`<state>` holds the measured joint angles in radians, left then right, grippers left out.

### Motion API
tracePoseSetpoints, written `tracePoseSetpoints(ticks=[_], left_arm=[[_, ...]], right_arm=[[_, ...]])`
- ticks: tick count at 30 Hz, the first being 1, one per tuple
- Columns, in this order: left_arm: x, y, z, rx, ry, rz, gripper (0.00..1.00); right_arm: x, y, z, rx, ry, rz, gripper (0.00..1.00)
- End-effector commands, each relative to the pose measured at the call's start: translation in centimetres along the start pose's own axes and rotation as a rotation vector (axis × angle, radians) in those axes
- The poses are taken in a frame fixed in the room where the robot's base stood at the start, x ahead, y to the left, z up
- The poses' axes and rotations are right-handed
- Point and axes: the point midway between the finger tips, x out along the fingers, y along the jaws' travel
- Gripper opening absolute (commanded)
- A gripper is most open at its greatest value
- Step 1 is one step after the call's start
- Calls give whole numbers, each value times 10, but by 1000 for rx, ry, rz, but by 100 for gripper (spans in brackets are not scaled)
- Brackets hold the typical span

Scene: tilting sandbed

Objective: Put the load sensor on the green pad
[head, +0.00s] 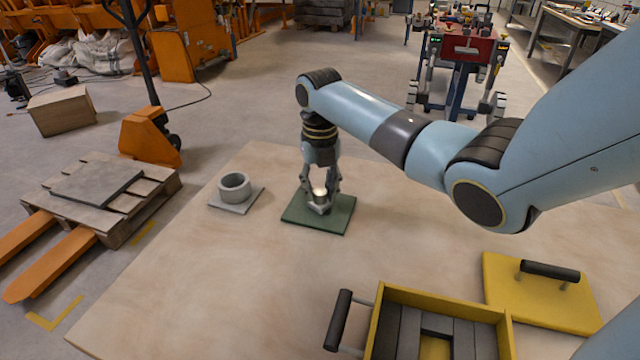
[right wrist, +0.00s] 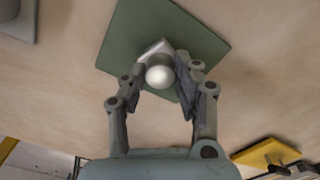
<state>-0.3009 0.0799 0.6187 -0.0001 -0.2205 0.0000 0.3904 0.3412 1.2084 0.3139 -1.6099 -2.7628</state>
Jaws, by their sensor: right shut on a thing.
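The load sensor (right wrist: 159,76) is a small pale metal piece with a round, shiny top. In the head view the sensor (head: 319,192) is at the green pad (head: 335,214), between the fingers of my right gripper (head: 319,202). In the right wrist view my right gripper (right wrist: 160,85) is shut on it, a finger on each side, over the green pad (right wrist: 135,35). I cannot tell whether the sensor's underside touches the pad. My left gripper is not in view.
A grey ring on a grey plate (head: 241,207) sits left of the pad. A yellow box of dark bars (head: 388,292) and a yellow lid with a black handle (head: 500,290) lie at the front right. A pallet (head: 120,235) stands off the bed's left side. Bare sand surrounds the pad.

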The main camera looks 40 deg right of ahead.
Motion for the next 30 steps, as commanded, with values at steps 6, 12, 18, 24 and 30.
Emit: tracePoseSetpoints(ticks=[6, 12, 18, 24, 30], left_arm=[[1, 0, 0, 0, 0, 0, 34], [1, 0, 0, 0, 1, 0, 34], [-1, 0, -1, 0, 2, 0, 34], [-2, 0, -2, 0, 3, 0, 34], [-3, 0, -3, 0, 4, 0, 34]], right_arm=[[2, 0, 0, 0, 0, 0, 44], [2, 0, 0, 0, 0, 0, 53], [-2, 0, 0, 0, -1, 0, 53], [-35, 0, 1, -1, -5, 2, 53], [-81, 0, 1, -1, -5, 2, 53]])
